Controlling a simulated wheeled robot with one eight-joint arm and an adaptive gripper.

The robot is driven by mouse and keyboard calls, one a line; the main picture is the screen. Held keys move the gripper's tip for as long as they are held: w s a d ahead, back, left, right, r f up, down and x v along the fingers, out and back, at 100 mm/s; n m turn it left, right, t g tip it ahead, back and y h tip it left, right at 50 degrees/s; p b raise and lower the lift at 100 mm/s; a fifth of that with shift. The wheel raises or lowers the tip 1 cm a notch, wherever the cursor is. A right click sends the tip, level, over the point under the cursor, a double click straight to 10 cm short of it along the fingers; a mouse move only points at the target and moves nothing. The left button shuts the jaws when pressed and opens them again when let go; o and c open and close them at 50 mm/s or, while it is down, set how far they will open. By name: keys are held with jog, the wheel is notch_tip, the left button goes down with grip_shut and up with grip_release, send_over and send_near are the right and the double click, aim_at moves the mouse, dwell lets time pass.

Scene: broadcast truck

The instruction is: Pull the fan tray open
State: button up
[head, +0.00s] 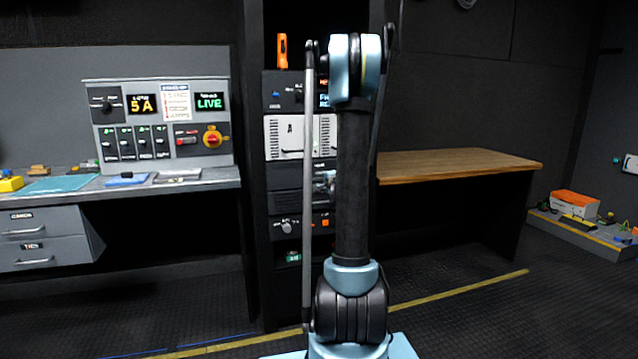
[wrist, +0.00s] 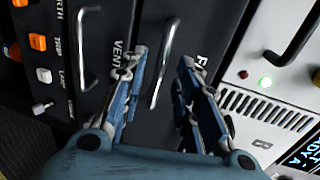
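The fan tray (wrist: 202,22) is a dark rack drawer front with a partly hidden label starting "FA" and a pale bar handle (wrist: 166,50) in the wrist view. It looks shut. In the head view its front (head: 285,175) shows below the white modules, partly hidden by my arm. My gripper (wrist: 162,66) is open, with one finger on each side of the fan tray handle. The handle runs between the fingertips; I cannot tell if either finger touches it. In the head view my gripper (head: 326,182) is mostly hidden behind my arm.
A similar drawer labelled "VENT" (wrist: 117,32), with its own handle (wrist: 86,48), sits directly below the fan tray. A switch panel with orange buttons (wrist: 38,42) is below that. A white vented module (wrist: 262,100) is above. A wooden desk (head: 460,162) stands to the right.

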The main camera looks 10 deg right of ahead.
aim_at(319, 179)
jog(key=shift+x, duration=2.4)
grip_shut()
